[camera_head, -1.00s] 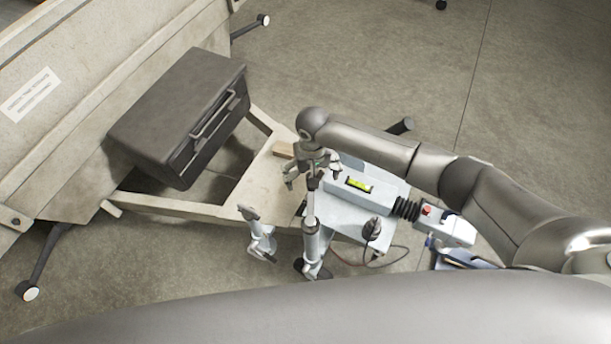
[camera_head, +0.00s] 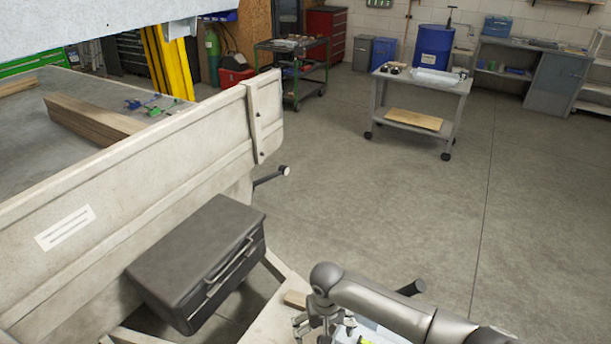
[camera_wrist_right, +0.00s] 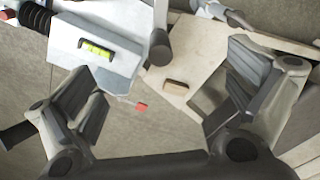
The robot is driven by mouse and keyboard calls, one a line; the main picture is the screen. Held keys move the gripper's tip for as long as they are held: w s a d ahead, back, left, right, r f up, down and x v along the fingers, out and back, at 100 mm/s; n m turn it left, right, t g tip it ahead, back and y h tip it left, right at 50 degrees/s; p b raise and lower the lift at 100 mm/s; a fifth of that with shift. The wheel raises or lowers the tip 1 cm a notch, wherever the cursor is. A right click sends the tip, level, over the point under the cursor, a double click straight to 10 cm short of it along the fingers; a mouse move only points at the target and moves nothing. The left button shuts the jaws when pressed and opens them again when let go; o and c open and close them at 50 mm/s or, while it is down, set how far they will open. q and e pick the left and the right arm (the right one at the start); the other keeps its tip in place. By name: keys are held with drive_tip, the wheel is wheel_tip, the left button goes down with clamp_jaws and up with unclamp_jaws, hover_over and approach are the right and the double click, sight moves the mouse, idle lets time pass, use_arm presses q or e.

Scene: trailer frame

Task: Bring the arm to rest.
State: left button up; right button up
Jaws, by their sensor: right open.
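My right arm comes in from the lower right in the head view, and its gripper (camera_head: 318,328) hangs over the trailer's drawbar at the bottom edge, partly cut off. In the right wrist view the gripper's two fingers (camera_wrist_right: 163,78) are spread wide with nothing between them. Below them are a pale plate with a small wooden block (camera_wrist_right: 176,86) and a light grey housing (camera_wrist_right: 118,62) carrying a yellow-green spirit level (camera_wrist_right: 96,50). The fingers look apart from these. The wooden block also shows in the head view (camera_head: 295,299). My left gripper is not in view.
A dark toolbox (camera_head: 195,260) sits on the drawbar frame beside the trailer's front wall (camera_head: 130,215). The concrete floor (camera_head: 400,210) between is clear.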

drive_tip(key=s+a+r+n+y, duration=0.25)
drive_tip(key=s+a, duration=0.45)
drive_tip(key=s, duration=0.4)
drive_tip(key=s+d+r+m+t+h, duration=0.15)
drive_tip(key=s+d+r, duration=0.35)
drive_tip(key=d, duration=0.5)
drive_tip(key=s+d+r+t+h, duration=0.1)
drive_tip(key=s+d+r+t, duration=0.1)
drive_tip(key=s+d, duration=0.6)
wheel_tip(320, 180, down, 32)
drive_tip(key=d+g+b, duration=0.1)
drive_tip(key=d+b, duration=0.1)
drive_tip(key=b, duration=0.4)
drive_tip(key=s+d+f+b, duration=0.1)
drive_tip(key=s+f+b, duration=0.1)
drive_tip(key=s+f, duration=0.6)
drive_tip(key=s+d+f+g+b, duration=0.1)
drive_tip(key=s+d+f+b, duration=0.1)
drive_tip(key=s+f, duration=0.6)
wheel_tip(320, 180, down, 5)
drive_tip(key=shift+s+d+r+b, duration=0.15)
drive_tip(key=shift+s+b, duration=0.2)
drive_tip(key=shift+b, duration=0.2)
drive_tip(key=shift+g, duration=0.25)
